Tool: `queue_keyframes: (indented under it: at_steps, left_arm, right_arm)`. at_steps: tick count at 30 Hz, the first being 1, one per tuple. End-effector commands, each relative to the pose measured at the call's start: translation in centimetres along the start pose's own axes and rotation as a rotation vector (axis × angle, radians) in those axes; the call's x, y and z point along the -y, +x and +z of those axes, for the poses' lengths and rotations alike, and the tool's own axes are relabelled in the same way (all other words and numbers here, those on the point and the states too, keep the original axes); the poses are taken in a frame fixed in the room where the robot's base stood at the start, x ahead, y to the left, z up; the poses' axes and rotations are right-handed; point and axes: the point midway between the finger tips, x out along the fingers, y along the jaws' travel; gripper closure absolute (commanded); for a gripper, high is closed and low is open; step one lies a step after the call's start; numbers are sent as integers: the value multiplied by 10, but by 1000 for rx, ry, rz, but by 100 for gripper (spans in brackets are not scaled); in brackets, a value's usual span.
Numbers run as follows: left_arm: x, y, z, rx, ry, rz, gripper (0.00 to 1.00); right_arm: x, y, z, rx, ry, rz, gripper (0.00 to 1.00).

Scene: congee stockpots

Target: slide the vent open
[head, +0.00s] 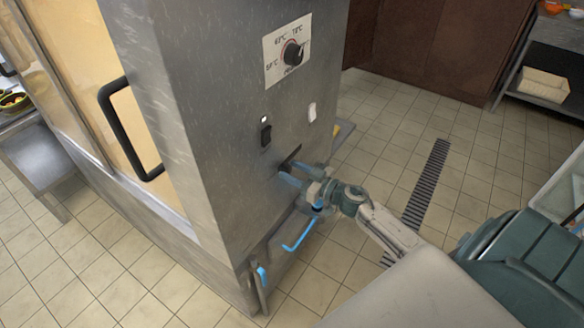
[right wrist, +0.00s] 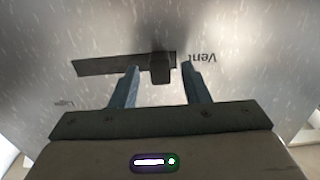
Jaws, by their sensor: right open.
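The vent is a dark slot (right wrist: 100,66) in the brushed steel panel, with a small dark slider tab (right wrist: 160,70) near the end by the "Vent" label, which reads upside down in the right wrist view. In the head view the slot (head: 291,157) shows low on the cabinet's side, partly hidden by my gripper. My right gripper (right wrist: 161,68) is open, with one finger on each side of the tab; gaps show between the tab and both fingers. It also shows in the head view (head: 293,173), close to the panel. My left gripper is not in view.
The steel cabinet (head: 175,110) carries a temperature dial (head: 292,54), a black switch (head: 265,135) and a white switch (head: 312,112). A black door handle (head: 110,130) sticks out at left. Tiled floor with a drain grate (head: 427,185) lies open at right.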

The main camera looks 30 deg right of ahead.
Motion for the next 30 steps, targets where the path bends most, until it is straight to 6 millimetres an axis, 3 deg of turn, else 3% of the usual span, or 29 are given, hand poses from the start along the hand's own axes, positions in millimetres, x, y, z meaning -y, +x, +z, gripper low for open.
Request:
queue_keyframes:
  at_steps: [11,18,25,30]
  left_arm:
    - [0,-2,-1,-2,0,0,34]
    - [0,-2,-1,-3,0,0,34]
    - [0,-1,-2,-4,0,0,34]
    - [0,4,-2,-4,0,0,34]
  right_arm:
    - [0,7,0,1,1,-1,58]
    - [0,7,0,1,1,-1,100]
    - [-5,7,1,2,0,-1,100]
    - [-42,7,2,2,-3,-1,100]
